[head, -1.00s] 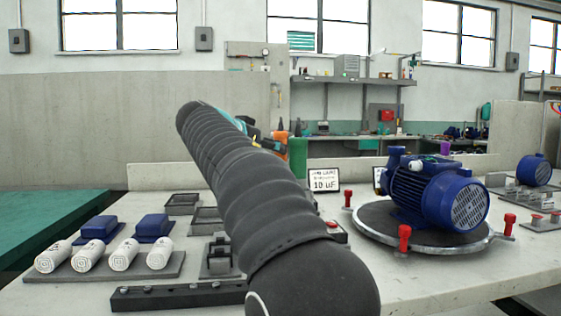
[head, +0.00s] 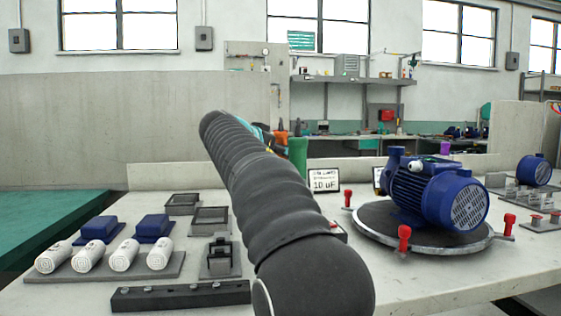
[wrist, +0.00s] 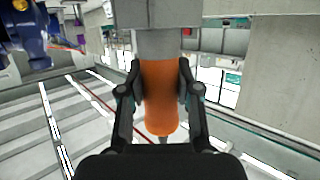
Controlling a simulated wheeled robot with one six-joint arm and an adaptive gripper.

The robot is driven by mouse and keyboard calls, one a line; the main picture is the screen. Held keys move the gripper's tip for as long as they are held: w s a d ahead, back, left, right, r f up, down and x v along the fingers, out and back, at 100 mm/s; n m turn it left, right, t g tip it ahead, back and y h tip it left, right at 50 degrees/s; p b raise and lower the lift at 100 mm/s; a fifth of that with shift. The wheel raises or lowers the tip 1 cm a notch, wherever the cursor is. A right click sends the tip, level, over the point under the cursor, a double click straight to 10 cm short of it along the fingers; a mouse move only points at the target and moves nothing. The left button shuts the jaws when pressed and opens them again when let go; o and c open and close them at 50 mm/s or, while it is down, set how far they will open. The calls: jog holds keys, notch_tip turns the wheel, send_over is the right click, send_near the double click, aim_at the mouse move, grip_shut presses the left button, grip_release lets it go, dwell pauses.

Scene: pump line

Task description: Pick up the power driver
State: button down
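In the wrist view an orange, rounded tool body (wrist: 160,98) lies between the two black fingers of my gripper (wrist: 161,85). A grey block (wrist: 168,15) adjoins its upper end in the picture. The fingers lie close along both sides of the orange body; whether they press on it I cannot tell. I take the orange tool to be the power driver, though its full shape is hidden.
A blue motor (head: 437,190) stands on a round turntable (head: 375,226) with red clamps on the right. White cylinders (head: 124,254), blue boxes (head: 152,228) and dark trays (head: 210,220) fill the bench on the left. A label card (head: 324,180) stands behind my arm.

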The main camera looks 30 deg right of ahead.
jog(key=shift+r, duration=0.15)
notch_tip(320, 180, up, 18)
jog(key=p, duration=0.9)
dwell(0.4)
